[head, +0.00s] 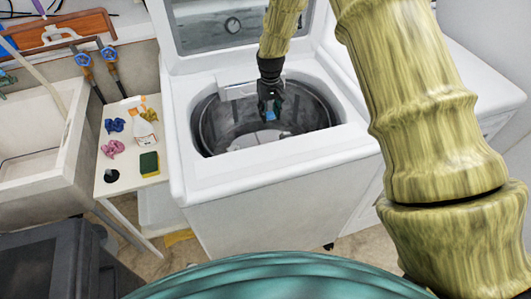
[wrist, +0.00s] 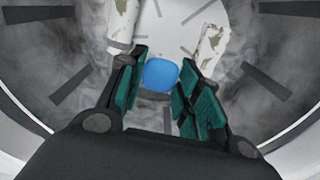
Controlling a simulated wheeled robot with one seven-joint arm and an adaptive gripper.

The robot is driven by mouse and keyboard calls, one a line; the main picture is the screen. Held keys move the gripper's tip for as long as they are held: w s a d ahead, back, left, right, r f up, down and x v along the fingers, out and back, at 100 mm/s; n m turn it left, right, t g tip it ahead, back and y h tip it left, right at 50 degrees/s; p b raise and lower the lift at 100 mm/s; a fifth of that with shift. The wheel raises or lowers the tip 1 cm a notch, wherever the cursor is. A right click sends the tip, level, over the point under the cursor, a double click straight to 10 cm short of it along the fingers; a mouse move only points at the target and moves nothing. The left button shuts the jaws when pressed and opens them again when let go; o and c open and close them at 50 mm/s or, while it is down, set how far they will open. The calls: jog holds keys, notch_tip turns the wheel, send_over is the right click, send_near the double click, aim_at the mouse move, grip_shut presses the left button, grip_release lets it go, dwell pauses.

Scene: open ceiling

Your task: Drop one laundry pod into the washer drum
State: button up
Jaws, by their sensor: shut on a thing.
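My gripper (head: 270,103) points down into the open drum (head: 222,125) of the white top-loading washer (head: 290,165). It is shut on a blue laundry pod (wrist: 161,75), held between the fingertips. The pod shows as a small blue patch in the head view (head: 271,116). In the wrist view the drum floor lies below the pod, with white, brown-spotted cloth (wrist: 211,50) in it. The washer lid (head: 230,28) stands open behind the gripper.
A small white side table (head: 128,182) at the left holds a spray bottle (head: 142,125), a green and yellow sponge (head: 149,163), and blue and pink items. A sink (head: 35,140) stands further left. The drum rim surrounds my gripper.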

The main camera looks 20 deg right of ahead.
jog(key=o, duration=0.9)
notch_tip(320, 180, up, 12)
dwell(0.3)
dwell(0.4)
